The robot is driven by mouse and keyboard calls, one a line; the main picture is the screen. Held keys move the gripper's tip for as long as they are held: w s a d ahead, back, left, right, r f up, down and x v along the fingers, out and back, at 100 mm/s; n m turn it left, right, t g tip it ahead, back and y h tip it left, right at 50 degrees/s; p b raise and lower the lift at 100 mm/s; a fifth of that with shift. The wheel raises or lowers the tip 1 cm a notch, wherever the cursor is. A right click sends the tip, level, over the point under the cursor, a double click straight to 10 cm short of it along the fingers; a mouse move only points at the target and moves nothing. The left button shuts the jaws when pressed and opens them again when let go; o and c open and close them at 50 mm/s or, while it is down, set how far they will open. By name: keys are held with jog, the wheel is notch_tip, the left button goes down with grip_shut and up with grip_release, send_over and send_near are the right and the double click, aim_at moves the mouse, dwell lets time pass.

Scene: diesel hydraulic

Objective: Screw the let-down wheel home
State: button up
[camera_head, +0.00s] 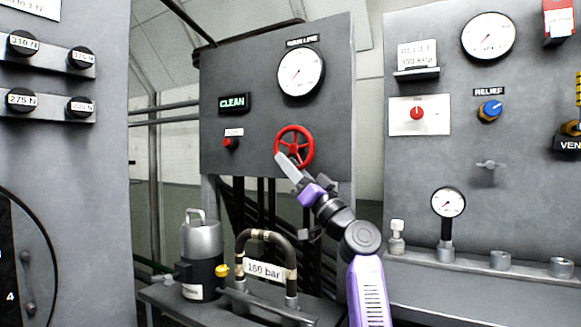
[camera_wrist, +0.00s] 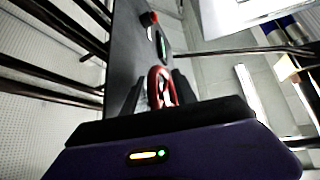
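The red let-down wheel (camera_head: 295,147) is a spoked handwheel on the front of the grey panel (camera_head: 222,78), below its gauge. My gripper (camera_head: 284,162) is at the wheel's lower left rim, and a pale finger overlaps the rim in the head view. In the wrist view, my gripper (camera_wrist: 158,92) has its two dark fingers apart, with the red wheel (camera_wrist: 163,76) showing between them. No firm grip on the rim is visible. The wheel's hub and stem are partly hidden.
A round gauge (camera_head: 300,73), a green CLEAN sign (camera_head: 234,103) and a red button (camera_head: 231,143) are on the same panel. Below stand a grey-black bottle unit (camera_head: 201,245) and a bent hose (camera_head: 262,236). The right panel holds a blue relief knob (camera_head: 490,110).

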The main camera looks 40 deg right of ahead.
jog(key=shift+d, duration=0.15)
jog(key=shift+s+f, duration=0.25)
jog(key=shift+s, duration=0.05)
jog(key=s+d+f+p, duration=0.1)
jog(key=s+f+p, duration=0.1)
jog(key=s, duration=1.3)
jog(key=shift+s+d+f+p, duration=0.15)
jog(key=shift+d+f+p, duration=0.05)
jog(key=shift+f+p, duration=0.15)
